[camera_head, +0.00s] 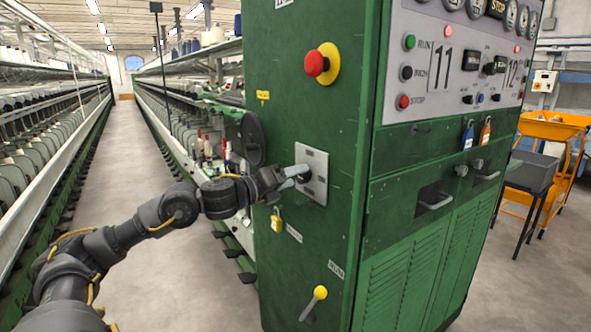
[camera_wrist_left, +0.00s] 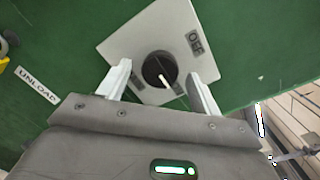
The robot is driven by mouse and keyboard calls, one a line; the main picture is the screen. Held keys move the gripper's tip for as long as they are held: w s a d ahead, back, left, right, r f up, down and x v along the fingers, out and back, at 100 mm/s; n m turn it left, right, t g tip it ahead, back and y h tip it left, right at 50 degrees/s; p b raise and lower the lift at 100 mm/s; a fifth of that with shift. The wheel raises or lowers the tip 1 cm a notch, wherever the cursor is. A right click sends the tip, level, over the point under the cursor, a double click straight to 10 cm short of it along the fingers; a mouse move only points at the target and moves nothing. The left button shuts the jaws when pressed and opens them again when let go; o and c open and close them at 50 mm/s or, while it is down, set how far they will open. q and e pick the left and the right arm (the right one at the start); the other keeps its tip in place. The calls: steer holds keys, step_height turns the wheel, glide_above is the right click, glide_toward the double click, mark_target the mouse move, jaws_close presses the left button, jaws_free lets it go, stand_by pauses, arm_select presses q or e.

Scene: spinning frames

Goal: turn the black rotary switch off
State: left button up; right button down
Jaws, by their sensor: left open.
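The black rotary switch (camera_wrist_left: 160,70) sits on a light grey plate (camera_wrist_left: 130,40) on the green cabinet. It is a round black knob with a white pointer line. An "OFF" label (camera_wrist_left: 195,43) shows on the plate; a second dark label is partly hidden by a finger. The white line points away from the "OFF" label, toward the gripper body. My left gripper (camera_wrist_left: 160,85) is open, with its two pale fingers on either side of the knob and gaps between. In the head view my left gripper (camera_head: 292,178) is at the plate (camera_head: 319,160) and partly hides the knob. My right gripper is not in view.
A red emergency button (camera_head: 315,63) sits above the plate on the green cabinet (camera_head: 300,240). A round black cover (camera_head: 252,138) stands out left of the plate.

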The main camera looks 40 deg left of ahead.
arm_select(q)
steer(key=shift+w+d+p, duration=0.25)
steer(key=shift+w+p, duration=0.05)
steer(key=shift+w, duration=0.45)
steer(key=shift+c, duration=0.3)
steer(key=c, duration=0.9)
